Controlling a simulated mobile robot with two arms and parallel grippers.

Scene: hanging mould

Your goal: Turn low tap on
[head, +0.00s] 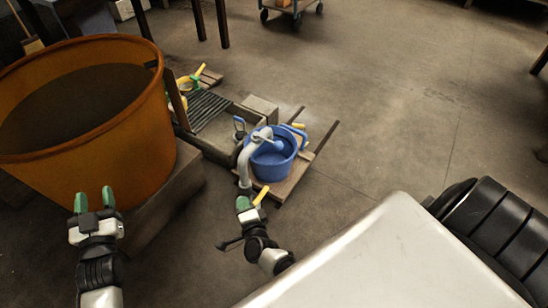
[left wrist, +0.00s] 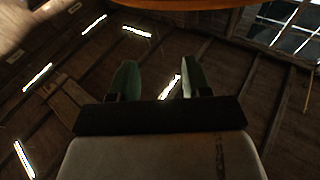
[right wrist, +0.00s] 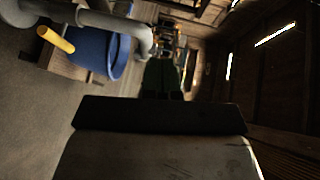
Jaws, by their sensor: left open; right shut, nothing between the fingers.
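The low tap is a grey curved pipe (head: 244,166) with a yellow lever (head: 262,195), and its spout hangs over a blue bucket (head: 273,166). My right gripper (head: 243,201) is shut and empty, close to the lever and left of it in the head view. In the right wrist view the yellow lever (right wrist: 55,39) lies to the left of my shut fingers (right wrist: 163,78), apart from them; the pipe (right wrist: 105,22) and bucket (right wrist: 98,58) also show. My left gripper (head: 95,199) is open and empty before the orange tub. Its parted fingers show in the left wrist view (left wrist: 156,80).
The large orange tub (head: 130,150) stands on a block at the left. A grated trough (head: 205,112) and another yellow-handled fitting (head: 199,73) are behind. The bucket stands on a wooden pallet (head: 296,178). A white surface (head: 390,260) fills the front right.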

